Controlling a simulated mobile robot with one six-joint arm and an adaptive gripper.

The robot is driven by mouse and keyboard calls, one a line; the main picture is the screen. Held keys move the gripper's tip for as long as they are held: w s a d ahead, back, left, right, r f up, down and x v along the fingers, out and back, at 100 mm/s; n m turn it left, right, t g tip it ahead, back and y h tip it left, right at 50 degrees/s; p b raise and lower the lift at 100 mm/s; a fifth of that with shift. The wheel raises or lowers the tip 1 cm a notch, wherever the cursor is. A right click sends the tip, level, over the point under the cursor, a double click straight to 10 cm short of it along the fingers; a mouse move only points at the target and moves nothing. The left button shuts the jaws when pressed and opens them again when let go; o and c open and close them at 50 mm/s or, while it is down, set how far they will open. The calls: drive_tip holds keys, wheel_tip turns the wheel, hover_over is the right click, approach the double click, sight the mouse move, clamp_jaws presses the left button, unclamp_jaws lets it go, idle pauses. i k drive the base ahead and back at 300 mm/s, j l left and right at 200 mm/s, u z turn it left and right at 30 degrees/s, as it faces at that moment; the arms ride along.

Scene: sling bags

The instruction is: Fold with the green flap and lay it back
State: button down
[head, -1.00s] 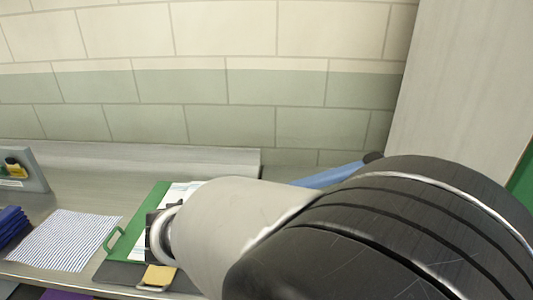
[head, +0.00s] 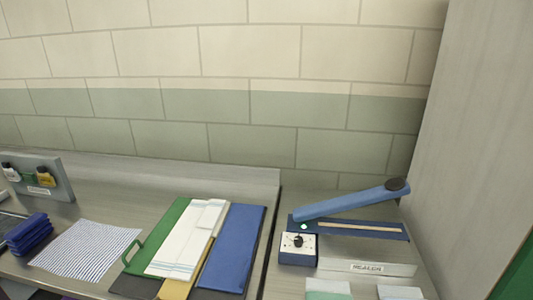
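A folding board lies on the bench in the head view. Its green flap (head: 172,216) is on the left, with a green loop handle (head: 133,252) at its left edge. The flap appears to lie flat. A white cloth with thin blue stripes (head: 178,248) lies over the green flap and the yellow middle panel (head: 209,252). A smaller folded layer shows at the cloth's upper right. The blue flap (head: 232,245) on the right is bare. My gripper is out of view.
A striped sheet (head: 85,248) and a dark blue folded stack (head: 28,234) lie left of the board. A holder with small bottles (head: 42,178) stands behind. A sealer with a raised blue arm (head: 350,203) and a dial box (head: 298,250) stands right.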

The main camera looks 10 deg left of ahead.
sight(139, 263)
drive_tip(key=u, duration=1.4)
drive_tip(key=i+j+z, duration=0.2)
drive_tip(key=i+j, duration=1.05)
drive_tip(key=i, duration=0.15)
